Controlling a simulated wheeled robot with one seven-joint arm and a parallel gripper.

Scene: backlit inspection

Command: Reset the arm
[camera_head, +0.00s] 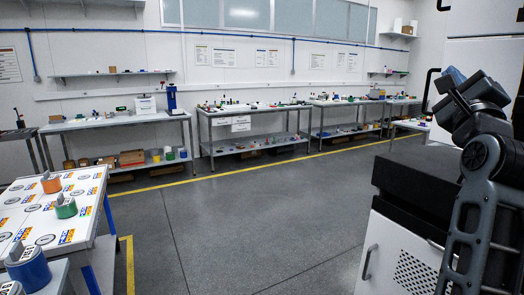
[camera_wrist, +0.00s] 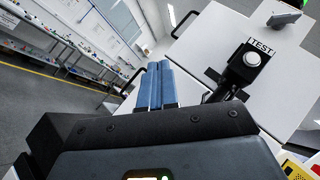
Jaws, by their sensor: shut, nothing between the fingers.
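My gripper (camera_wrist: 156,86) shows in the wrist view as two blue fingers side by side, pressed together with nothing between them. In the head view my arm is folded up at the right edge, above a black-topped white cabinet. The blue end of my gripper (camera_head: 449,79) shows there, pointing up and left, clear of any object. In the wrist view a round light-coloured button on a black housing (camera_wrist: 253,60) with a TEST label (camera_wrist: 262,46) lies right of the fingers, apart from them.
A white cabinet with a black top (camera_head: 415,185) stands beside my arm. A white table (camera_head: 98,172) at the left holds orange and green cylinders and a blue one sits in front. Long workbenches (camera_head: 255,108) line the back wall. The grey floor (camera_head: 260,215) between is clear.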

